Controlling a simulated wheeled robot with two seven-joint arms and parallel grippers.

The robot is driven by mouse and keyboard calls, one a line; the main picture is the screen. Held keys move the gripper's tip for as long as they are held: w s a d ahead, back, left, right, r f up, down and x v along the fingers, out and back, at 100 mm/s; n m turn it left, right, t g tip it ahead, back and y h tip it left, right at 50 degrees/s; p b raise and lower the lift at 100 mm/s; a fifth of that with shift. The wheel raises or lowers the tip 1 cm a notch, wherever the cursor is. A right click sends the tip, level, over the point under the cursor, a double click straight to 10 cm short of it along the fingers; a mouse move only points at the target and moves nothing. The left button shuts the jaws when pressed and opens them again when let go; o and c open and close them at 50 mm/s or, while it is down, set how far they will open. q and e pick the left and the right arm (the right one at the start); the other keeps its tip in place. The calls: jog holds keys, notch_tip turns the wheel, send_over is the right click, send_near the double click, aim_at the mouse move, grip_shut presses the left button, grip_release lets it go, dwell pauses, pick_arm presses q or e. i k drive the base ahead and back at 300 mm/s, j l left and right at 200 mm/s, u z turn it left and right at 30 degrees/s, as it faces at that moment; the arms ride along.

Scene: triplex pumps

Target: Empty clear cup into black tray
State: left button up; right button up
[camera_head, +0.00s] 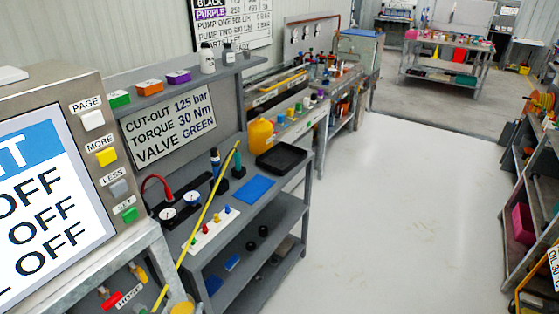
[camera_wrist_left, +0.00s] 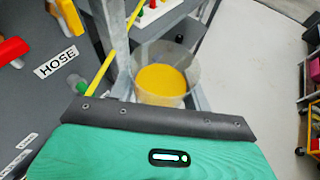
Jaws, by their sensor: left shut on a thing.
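The clear cup (camera_wrist_left: 162,82) holds yellow contents and stands out just beyond my left gripper (camera_wrist_left: 160,113) in the left wrist view. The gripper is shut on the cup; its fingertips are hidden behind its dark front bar. In the head view, a patch of yellow (camera_head: 182,308) at the bottom edge looks like the cup's contents. The black tray (camera_head: 282,158) lies on the grey bench top, farther back and to the right, beyond a blue mat (camera_head: 254,189). The tray looks empty. My right gripper is in neither view.
A slanting yellow rod (camera_head: 209,205) crosses in front of the bench. A white strip with coloured knobs (camera_head: 211,229), gauges (camera_head: 168,214) and a yellow jug (camera_head: 261,136) are near. A screen panel (camera_head: 50,190) fills the left. Open floor (camera_head: 410,210) lies right of the bench.

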aim_at(281, 160)
jog(key=i+l+u, duration=0.1)
jog(key=i+l, duration=0.2)
jog(key=i+l+u, duration=0.1)
jog(key=i+l, duration=0.25)
jog(key=i+l+u, duration=0.15)
jog(key=i+l, duration=0.2)
jog(key=i+l+u, duration=0.1)
jog(key=i+l, duration=0.2)
jog(key=i+l+u, duration=0.1)
jog(key=i+l, duration=0.15)
jog(key=l, duration=0.3)
jog(key=i+l+u, duration=0.1)
jog(key=i+l, duration=0.2)
jog(key=l, duration=0.15)
jog(key=i+l+u, duration=0.1)
jog(key=i+l, duration=0.15)
jog(key=l, duration=0.2)
